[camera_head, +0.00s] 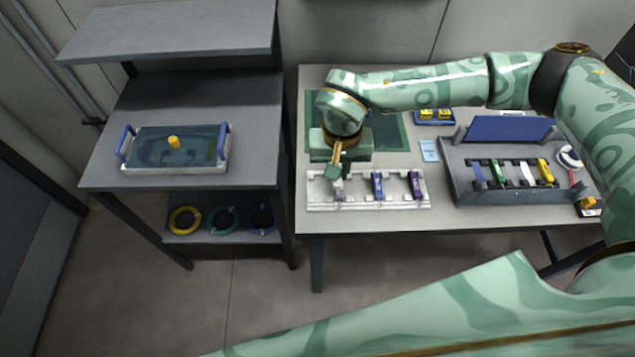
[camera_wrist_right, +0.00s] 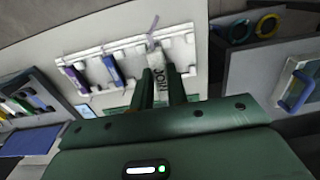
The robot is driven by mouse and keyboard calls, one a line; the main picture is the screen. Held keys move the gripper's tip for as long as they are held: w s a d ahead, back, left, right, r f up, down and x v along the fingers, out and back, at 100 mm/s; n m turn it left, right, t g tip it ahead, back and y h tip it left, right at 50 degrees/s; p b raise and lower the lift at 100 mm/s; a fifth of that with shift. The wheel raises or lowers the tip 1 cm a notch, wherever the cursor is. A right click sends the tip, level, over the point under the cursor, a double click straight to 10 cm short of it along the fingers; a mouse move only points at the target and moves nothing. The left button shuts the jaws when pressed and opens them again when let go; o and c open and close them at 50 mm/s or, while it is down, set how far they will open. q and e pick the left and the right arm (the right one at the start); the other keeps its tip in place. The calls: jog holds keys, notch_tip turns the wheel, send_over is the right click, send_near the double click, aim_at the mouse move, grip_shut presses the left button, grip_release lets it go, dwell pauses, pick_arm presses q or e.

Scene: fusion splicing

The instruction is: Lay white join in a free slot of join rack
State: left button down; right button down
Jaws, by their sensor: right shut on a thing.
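The join rack (camera_head: 398,204) is a pale tray near the front edge of the table, also seen in the right wrist view (camera_wrist_right: 130,61). A blue join (camera_head: 377,186) lies in its middle slot and a purple join (camera_head: 415,185) in its right slot. My right gripper (camera_head: 338,176) points down at the rack's left end and is shut on the white join (camera_wrist_right: 157,68). The white join lines up with the left slot; whether it touches the slot floor cannot be told. The fingers partly hide it. My left gripper is not in view.
A grey open case (camera_head: 480,190) with several coloured pieces stands right of the rack. A green mat (camera_head: 395,125) lies behind the rack. A light blue card (camera_head: 429,151) lies between mat and case. A shelf unit (camera_head: 190,95) with a blue-handled tray (camera_head: 205,166) stands left.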

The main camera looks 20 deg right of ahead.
jog(key=b, duration=0.1)
send_over(320, 191)
jog(key=f, duration=0.4)
jog(key=shift+s+d+f, duration=0.2)
jog(key=shift+s+f, duration=0.15)
jog(key=shift+f, duration=0.05)
jog(key=shift+w+a+f, duration=0.3)
jog(key=shift+f, duration=0.1)
notch_tip(320, 191, down, 3)
jog(key=shift+f+b, duration=0.1)
jog(key=shift+b, duration=0.55)
jog(key=c, duration=1.8)
grip_release()
jog(key=o, duration=0.4)
